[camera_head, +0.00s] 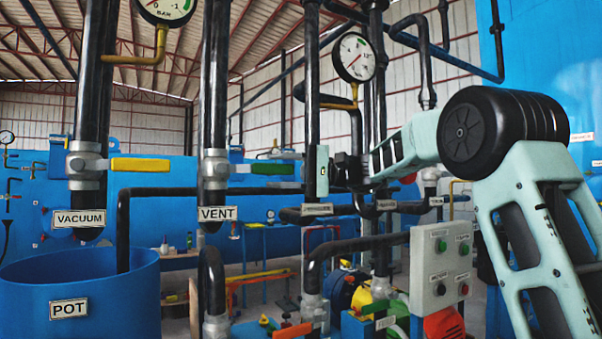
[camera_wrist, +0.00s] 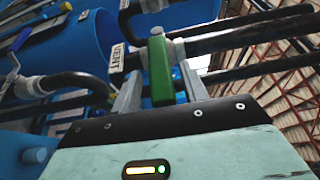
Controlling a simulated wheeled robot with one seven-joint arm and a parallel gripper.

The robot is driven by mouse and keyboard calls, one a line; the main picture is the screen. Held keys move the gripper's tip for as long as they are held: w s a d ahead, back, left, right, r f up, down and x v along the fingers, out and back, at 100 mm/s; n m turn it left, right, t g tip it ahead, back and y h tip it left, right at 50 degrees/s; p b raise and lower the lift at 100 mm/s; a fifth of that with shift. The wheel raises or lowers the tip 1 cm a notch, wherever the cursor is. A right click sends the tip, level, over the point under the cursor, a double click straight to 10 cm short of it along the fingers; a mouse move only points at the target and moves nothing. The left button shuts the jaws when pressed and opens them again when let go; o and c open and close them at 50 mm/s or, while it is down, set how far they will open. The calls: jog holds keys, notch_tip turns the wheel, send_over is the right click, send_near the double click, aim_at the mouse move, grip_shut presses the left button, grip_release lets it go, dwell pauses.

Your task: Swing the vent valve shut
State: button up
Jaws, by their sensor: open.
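The vent valve (camera_head: 215,168) sits on a vertical black pipe above the VENT label (camera_head: 217,213). Its green lever (camera_head: 258,168) points sideways to the right, across the pipe. My gripper (camera_head: 270,172) reaches in from the right at the lever's height. In the wrist view, the green lever (camera_wrist: 160,75) lies between the two grey fingers of my gripper (camera_wrist: 161,86). The fingers are apart, with a gap on each side of the lever. The lever's free end points toward the palm. The VENT label also shows in the wrist view (camera_wrist: 117,58).
The vacuum valve (camera_head: 84,165) with a yellow lever (camera_head: 140,165) is to the left, above the blue pot (camera_head: 110,270). Black pipes stand close behind and beside my gripper. A grey button box (camera_head: 440,270) is at the lower right.

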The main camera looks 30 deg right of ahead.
jog(key=b+v, duration=0.2)
jog(key=v, duration=1.5)
